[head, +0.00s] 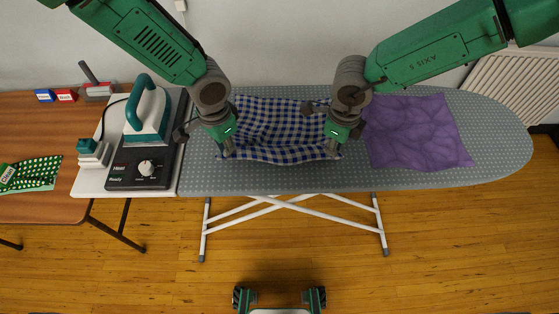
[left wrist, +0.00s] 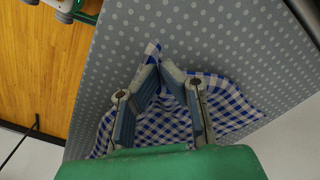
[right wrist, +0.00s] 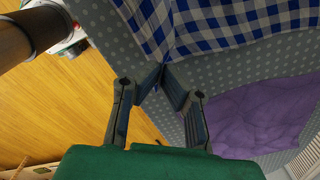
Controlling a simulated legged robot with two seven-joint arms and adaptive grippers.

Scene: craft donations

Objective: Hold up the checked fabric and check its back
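The blue-and-white checked fabric (head: 275,125) lies creased on the ironing board, its front edge bowing between my two grippers. My left gripper (head: 228,152) is at its front left corner; in the left wrist view the fingertips close on a pinch of the fabric (left wrist: 174,128). My right gripper (head: 333,152) is at its front right corner; in the right wrist view the fingertips meet on the fabric's corner (right wrist: 166,50). The fabric's underside is not clearly visible. How far the front edge is off the board I cannot tell.
A purple crumpled cloth (head: 415,135) lies on the dotted ironing board (head: 500,145) at right. A green iron (head: 148,112) stands on its station (head: 143,168) at left. The wooden table (head: 45,130) holds a green dotted cloth (head: 38,172), red (head: 66,95) and blue (head: 44,95) blocks, and a stamp-like tool (head: 98,88).

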